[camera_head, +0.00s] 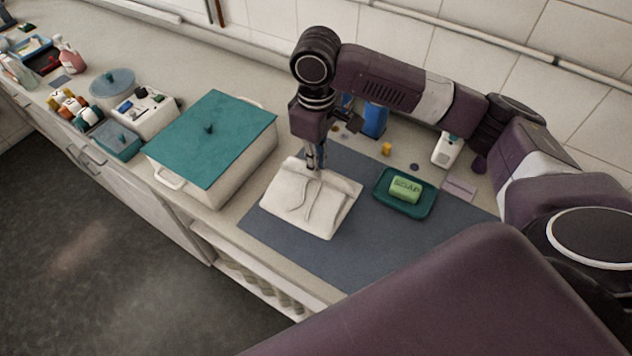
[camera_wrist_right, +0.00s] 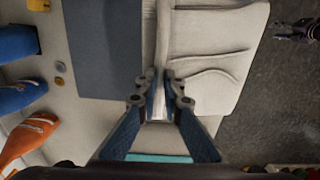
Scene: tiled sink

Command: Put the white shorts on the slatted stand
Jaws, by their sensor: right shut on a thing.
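The folded white shorts (camera_head: 320,208) lie on the dark grey mat (camera_head: 375,258), partly over its left end. In the right wrist view the shorts (camera_wrist_right: 212,52) show a raised fold between my fingertips. My right gripper (camera_head: 315,168) points down at the far edge of the shorts and is shut on that fold; its fingers (camera_wrist_right: 161,88) also show in the wrist view. The shorts still seem to rest on the mat. A pale slatted structure (camera_head: 262,286) shows below the counter's front edge; I cannot tell if it is the slatted stand.
A white box with a teal lid (camera_head: 212,138) stands left of the shorts. A green soap bar (camera_head: 406,188) sits in a teal dish (camera_head: 404,208) to the right. A blue container (camera_head: 374,120) and a white bottle (camera_head: 446,151) stand behind. The mat's front is clear.

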